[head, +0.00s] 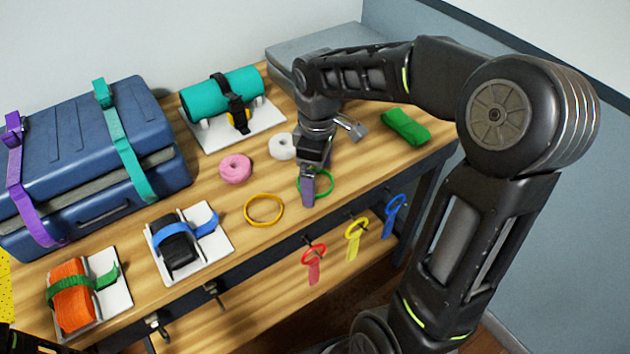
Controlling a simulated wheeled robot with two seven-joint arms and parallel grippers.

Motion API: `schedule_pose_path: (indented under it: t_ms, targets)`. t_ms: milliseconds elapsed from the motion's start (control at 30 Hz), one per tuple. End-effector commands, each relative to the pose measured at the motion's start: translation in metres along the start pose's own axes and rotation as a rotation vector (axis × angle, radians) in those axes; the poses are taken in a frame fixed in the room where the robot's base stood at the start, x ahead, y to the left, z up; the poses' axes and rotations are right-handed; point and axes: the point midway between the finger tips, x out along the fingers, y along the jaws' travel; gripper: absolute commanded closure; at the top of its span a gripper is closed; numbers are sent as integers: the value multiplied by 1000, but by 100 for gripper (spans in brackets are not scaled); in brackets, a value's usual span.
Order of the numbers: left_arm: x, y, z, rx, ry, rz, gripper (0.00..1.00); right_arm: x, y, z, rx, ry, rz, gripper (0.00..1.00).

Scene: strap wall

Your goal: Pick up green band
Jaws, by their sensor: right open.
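The green band (330,188) is a thin ring lying flat on the wooden table, near its front edge. My right gripper (308,192) points down over the left part of the band, and its fingers hide part of the ring. The gripper is open. I cannot tell whether its fingers touch the band or the table.
A yellow band (263,210) lies to the left. Pink (235,168) and white (281,147) rolls, a padlock (352,127) and a folded green cloth (405,127) are nearby. Red, yellow and blue loops hang along the front edge.

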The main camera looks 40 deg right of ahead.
Motion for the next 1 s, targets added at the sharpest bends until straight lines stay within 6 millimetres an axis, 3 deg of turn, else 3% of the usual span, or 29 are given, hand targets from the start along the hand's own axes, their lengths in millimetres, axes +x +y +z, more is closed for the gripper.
schedule_pose_path:
  t_ms: [600,1000]
  targets:
    - [0,0,0,0,0,0,64,1,0,0,0,1,1,3]
    - [0,0,0,0,0,0,64,1,0,0,0,1,1,36]
